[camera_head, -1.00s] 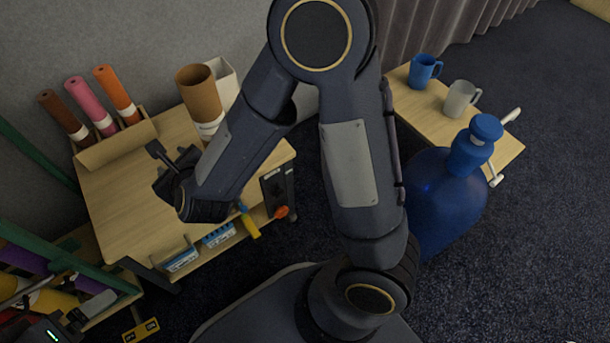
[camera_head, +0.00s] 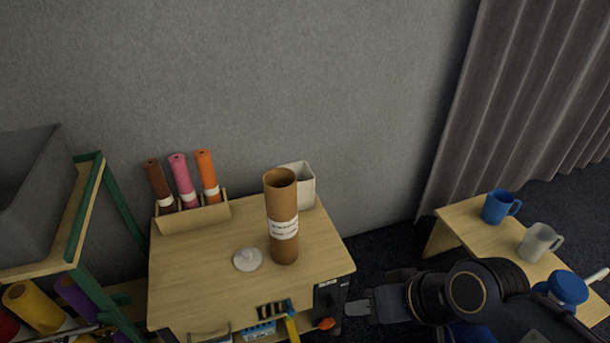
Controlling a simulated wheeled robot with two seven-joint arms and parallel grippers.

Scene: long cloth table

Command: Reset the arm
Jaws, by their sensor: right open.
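My right gripper (camera_head: 358,304) is at the lower right, just beyond the right front corner of the small wooden table (camera_head: 190,283). My right arm is folded low there. The jaws are small and partly dark in this view; they are open and hold nothing that I can see. My left gripper is out of view. A brown cardboard tube (camera_head: 283,217) with a white label stands upright on the table. A round white lid-like piece (camera_head: 247,259) lies left of it. Both are apart from my gripper.
A holder (camera_head: 193,217) with brown, pink and orange rolls and a white box (camera_head: 301,187) stand at the table's back. A blue mug (camera_head: 499,206) and a pale mug (camera_head: 538,243) stand on the right bench.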

